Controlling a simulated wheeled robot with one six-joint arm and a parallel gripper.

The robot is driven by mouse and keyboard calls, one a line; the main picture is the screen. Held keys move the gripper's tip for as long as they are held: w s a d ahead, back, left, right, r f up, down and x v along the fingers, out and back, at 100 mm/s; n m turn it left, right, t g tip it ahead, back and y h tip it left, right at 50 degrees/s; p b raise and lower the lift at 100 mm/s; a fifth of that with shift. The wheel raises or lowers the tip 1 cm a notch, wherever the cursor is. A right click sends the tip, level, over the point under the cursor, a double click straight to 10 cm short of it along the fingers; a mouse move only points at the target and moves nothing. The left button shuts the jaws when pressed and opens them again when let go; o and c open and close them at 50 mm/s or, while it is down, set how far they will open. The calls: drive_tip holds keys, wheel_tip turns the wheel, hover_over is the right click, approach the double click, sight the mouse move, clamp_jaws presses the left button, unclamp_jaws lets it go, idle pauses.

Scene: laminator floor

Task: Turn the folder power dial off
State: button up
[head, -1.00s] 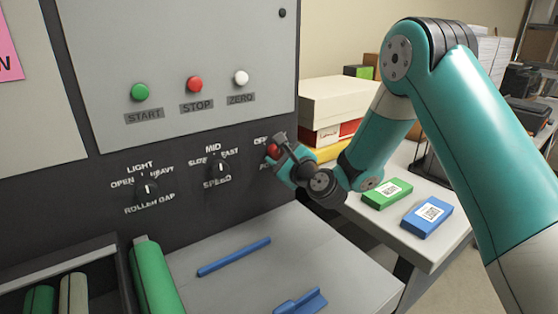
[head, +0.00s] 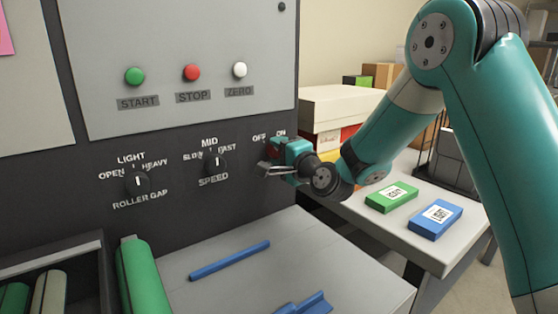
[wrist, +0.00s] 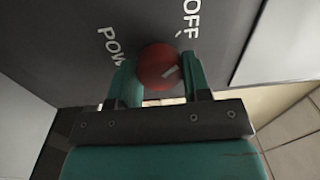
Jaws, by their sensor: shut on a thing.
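The red power dial (wrist: 158,66) sits on the dark panel, with a short white pointer line on its face. In the wrist view it is between the two teal fingers of my gripper (wrist: 159,80), which is shut on it. The word OFF is printed above and right of the dial there, and part of POWER above and left. The white line slants up to the right; I cannot tell which setting it marks.
To the left are the speed knob (head: 215,162), the roller gap knob (head: 138,181) and the START, STOP and ZERO buttons (head: 191,73). A blue bar (head: 230,261) lies on the grey shelf below. Green (head: 391,198) and blue (head: 435,219) boxes lie on the side table.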

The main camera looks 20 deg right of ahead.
drive_tip(key=shift+n+b, duration=0.35)
drive_tip(key=shift+n, duration=0.15)
drive_tip(key=o, duration=0.9)
drive_tip(key=shift+o, duration=0.2)
drive_tip(key=shift+s, duration=0.1)
drive_tip(key=b+v, duration=1.1)
drive_tip(key=v, duration=0.6)
drive_tip(key=shift+s+f, duration=0.1)
drive_tip(key=shift+f, duration=0.05)
